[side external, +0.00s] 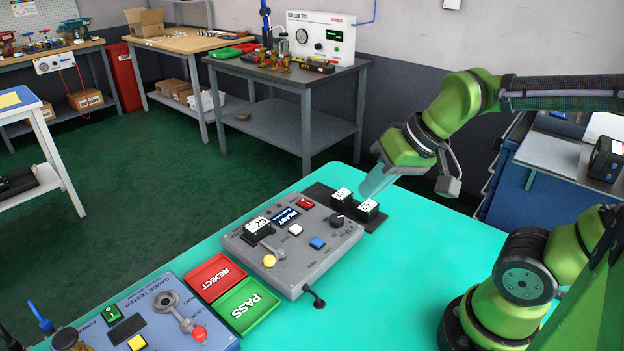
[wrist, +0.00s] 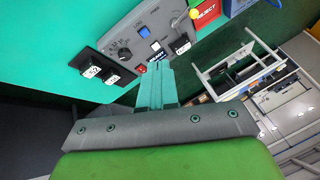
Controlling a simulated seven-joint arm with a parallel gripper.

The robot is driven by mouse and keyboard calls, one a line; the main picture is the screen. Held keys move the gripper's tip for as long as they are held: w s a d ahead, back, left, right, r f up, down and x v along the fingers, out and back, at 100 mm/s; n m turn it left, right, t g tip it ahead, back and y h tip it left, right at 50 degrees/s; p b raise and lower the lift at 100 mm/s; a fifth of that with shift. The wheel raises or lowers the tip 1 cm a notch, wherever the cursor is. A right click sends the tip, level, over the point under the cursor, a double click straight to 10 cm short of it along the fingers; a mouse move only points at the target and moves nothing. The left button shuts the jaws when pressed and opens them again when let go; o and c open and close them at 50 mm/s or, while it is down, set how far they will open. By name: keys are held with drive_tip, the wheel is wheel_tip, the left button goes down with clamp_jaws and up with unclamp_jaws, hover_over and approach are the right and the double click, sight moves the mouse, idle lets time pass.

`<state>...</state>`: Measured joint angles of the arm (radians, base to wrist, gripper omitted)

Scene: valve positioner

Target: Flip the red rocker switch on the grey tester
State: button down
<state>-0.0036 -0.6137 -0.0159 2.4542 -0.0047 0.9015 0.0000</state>
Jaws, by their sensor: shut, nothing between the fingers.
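The grey tester (side external: 335,245) sits on the teal table with a READY display, white and blue buttons, a black knob and a yellow-tipped lever. The red rocker switch (side external: 305,203) is near its far edge; its position is too small to tell. It also shows in the wrist view (wrist: 141,69), just left of the fingertips. My gripper (side external: 367,191) is shut and empty, its teal fingers pointing down and left, above the black strip side of the tester. In the wrist view my gripper (wrist: 157,66) reaches toward the tester's edge near the switch, apparently apart from it.
A black strip (side external: 320,190) beside the tester carries two labelled black blocks (side external: 342,195) close to my fingers. Another labelled block (side external: 258,227) sits on the tester. Red REJECT (side external: 214,278) and green PASS (side external: 247,307) trays and a blue gauge tester (side external: 165,318) lie to the left.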

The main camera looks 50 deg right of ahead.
drive_tip(key=w+d+f+m+g, duration=0.1)
drive_tip(key=w+d+m+g, duration=0.1)
drive_tip(key=w, duration=0.6)
drive_tip(key=w+d+f+m+g+h, duration=0.1)
drive_tip(key=w+d+m+g, duration=0.1)
drive_tip(key=w+d+m, duration=0.2)
drive_tip(key=w+d+f+m+g+h, duration=0.1)
drive_tip(key=w+d+m+g, duration=0.1)
drive_tip(key=w+m, duration=0.5)
drive_tip(key=w+d, duration=0.1)
drive_tip(key=w, duration=0.4)
drive_tip(key=shift+w+f+m, duration=0.35)
drive_tip(key=shift+f+m, duration=0.05)
drive_tip(key=shift+d, duration=0.1)
wheel_tip(320, 180, down, 4)
drive_tip(key=shift+f, duration=0.1)
drive_tip(key=shift+s, duration=0.8)
